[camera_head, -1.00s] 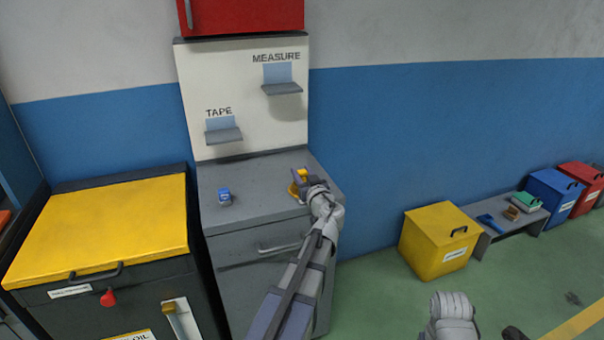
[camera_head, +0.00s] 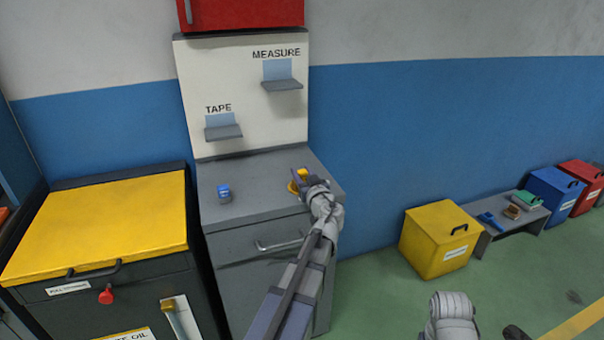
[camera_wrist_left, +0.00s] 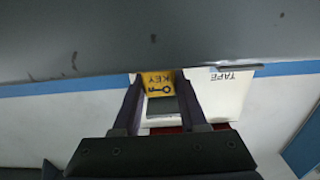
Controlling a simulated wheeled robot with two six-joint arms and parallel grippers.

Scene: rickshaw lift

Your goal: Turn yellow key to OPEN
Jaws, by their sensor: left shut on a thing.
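No OPEN mark can be read in these frames, and the key's turn angle cannot be told. My right gripper's fingers do not show.
A small blue object (camera_head: 224,193) stands on the grey cabinet (camera_head: 255,200), left of the key. Behind it rises a white panel (camera_head: 245,80) with TAPE and MEASURE shelves. A black cabinet with a yellow lid (camera_head: 100,225) is left; a yellow bin (camera_head: 430,245) stands right.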

